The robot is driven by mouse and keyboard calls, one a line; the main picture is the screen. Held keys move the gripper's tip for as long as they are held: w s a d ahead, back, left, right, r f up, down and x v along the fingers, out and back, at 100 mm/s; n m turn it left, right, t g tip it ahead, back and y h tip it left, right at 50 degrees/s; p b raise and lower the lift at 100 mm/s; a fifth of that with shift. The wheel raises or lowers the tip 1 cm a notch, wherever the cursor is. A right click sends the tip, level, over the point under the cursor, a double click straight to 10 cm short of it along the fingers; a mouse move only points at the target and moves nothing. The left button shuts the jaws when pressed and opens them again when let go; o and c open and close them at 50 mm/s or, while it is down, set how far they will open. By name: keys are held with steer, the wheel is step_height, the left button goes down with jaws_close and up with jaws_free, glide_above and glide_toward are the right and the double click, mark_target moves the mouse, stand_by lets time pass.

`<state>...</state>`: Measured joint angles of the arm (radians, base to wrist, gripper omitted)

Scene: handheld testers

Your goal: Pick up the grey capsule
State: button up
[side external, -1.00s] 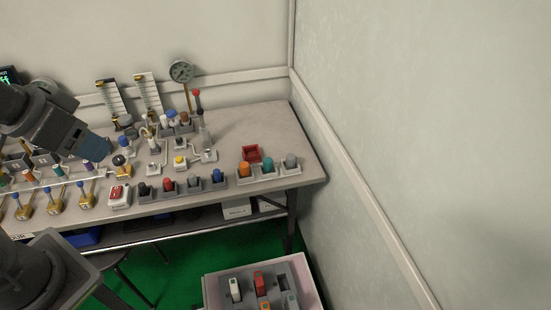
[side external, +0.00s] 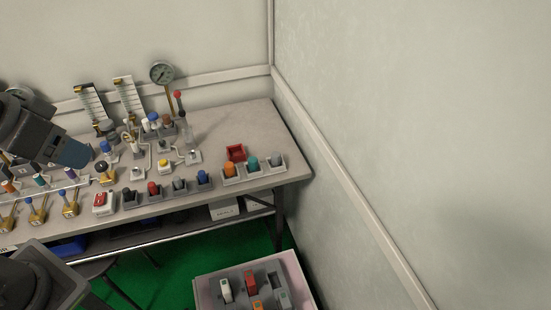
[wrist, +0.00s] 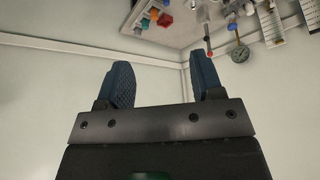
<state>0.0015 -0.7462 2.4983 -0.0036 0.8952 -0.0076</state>
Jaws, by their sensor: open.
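In the side external view the grey capsule (side external: 276,160) appears to be the rounded grey piece standing in the rightmost cup of a pale holder (side external: 256,174) near the bench's right end. An orange capsule (side external: 229,169) and a teal capsule (side external: 252,163) stand to its left. Another grey-topped piece (side external: 179,185) stands in the row further left. My gripper (side external: 76,154) is at the left, above the bench and well apart from the grey capsule. In the wrist view my gripper's blue fingers (wrist: 162,72) are spread with nothing between them.
A red open tray (side external: 236,152) lies behind the holder. A dial gauge (side external: 162,73) and tall scale panels (side external: 130,96) stand at the back. Several valves and knobs crowd the bench's left half. A bin (side external: 205,291) with coloured items sits below. The bench's back right (side external: 240,120) is clear.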

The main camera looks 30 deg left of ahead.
steer(key=w+d+r+n+t+h, duration=0.1)
steer(key=w+d+n+h, duration=0.1)
steer(key=w+d+n, duration=0.4)
steer(key=w+d+r+n+t+h, duration=0.2)
steer(key=w+d+n, duration=0.1)
steer(key=w, duration=0.6)
steer(key=w+d+f+n+t+y, duration=0.1)
steer(key=w+d+f+n, duration=0.25)
steer(key=w+n, duration=0.25)
steer(key=w+d+f+n+t, duration=0.1)
steer(key=w+d+f+n, duration=0.1)
steer(key=w+d+n, duration=0.4)
steer(key=n+t+y, duration=0.1)
steer(key=n+y, duration=0.9)
steer(key=n, duration=1.1)
glide_above(276, 158)
steer(key=s+d, duration=0.6)
steer(key=s, duration=0.5)
step_height(276, 158, down, 24)
steer(key=x, duration=0.8)
steer(key=shift+a+f, duration=0.1)
steer(key=shift+a, duration=0.1)
steer(key=shift+w+d+x, duration=0.15)
steer(key=shift+d+x, duration=0.05)
steer(key=shift+x, duration=1.1)
steer(key=shift+w+d+x, duration=0.1)
steer(key=shift+d+x, duration=0.05)
steer(key=shift+x, duration=1.2)
steer(key=shift+c, duration=0.2)
